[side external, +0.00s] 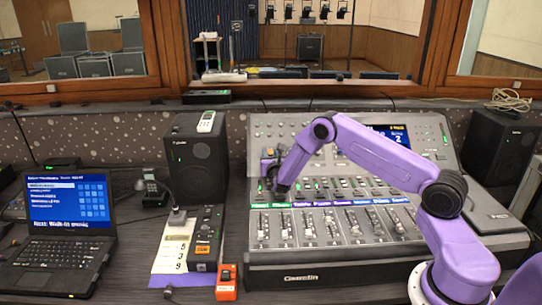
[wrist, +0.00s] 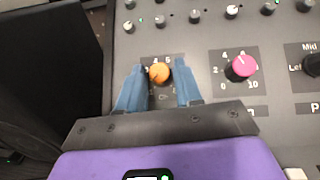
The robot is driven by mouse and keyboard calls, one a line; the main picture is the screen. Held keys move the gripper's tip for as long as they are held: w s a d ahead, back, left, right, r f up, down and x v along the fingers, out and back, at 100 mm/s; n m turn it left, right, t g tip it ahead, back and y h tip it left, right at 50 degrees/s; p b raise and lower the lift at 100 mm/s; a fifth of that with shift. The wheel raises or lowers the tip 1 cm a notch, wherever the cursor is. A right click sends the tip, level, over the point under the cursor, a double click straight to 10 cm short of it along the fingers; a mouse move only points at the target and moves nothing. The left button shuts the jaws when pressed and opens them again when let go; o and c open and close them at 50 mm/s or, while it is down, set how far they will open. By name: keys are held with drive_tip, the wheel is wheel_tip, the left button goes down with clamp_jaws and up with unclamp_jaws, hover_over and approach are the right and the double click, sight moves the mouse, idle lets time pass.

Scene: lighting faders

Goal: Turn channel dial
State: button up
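An orange dial (wrist: 160,72) with a numbered scale, of which "4" and "5" show, sits on the grey mixing console (side external: 300,277). In the wrist view my gripper (wrist: 159,67) has its two blue fingers spread on either side of this dial, with a gap on each side. The dial's label and part of its scale are hidden by the fingers. In the side view my gripper (side external: 271,172) is down at the console's upper left panel and hides the dial. I cannot read which dial is labelled channel.
A pink dial (wrist: 242,67) with a 0 to 10 scale is right of the orange one. A black selector knob (wrist: 313,65) marked "Mid" is further right. Small knobs line the panel above. A black speaker (side external: 197,152) stands left of the console; a laptop (side external: 62,225) is further left.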

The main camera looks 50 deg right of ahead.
clamp_jaws()
drive_tip(key=shift+a+m, duration=0.1)
drive_tip(key=shift+m, duration=0.2)
drive_tip(key=m+g+h, duration=0.1)
drive_tip(key=m, duration=0.1)
drive_tip(key=m+g+h, duration=0.1)
drive_tip(key=m+g, duration=0.1)
drive_tip(key=shift+w+a+h, duration=0.2)
drive_tip(key=shift+h, duration=0.2)
drive_tip(key=shift+w+a+m+g+h, duration=0.1)
drive_tip(key=shift+m+g+h, duration=0.35)
drive_tip(key=shift+m+g, duration=0.9)
drive_tip(key=shift+w+m+g+h, duration=0.1)
drive_tip(key=shift+m+g+h, duration=0.35)
drive_tip(key=shift+m+g, duration=0.9)
drive_tip(key=shift+m+t, duration=0.3)
drive_tip(key=shift+m, duration=0.3)
drive_tip(key=o, duration=0.5)
unclamp_jaws()
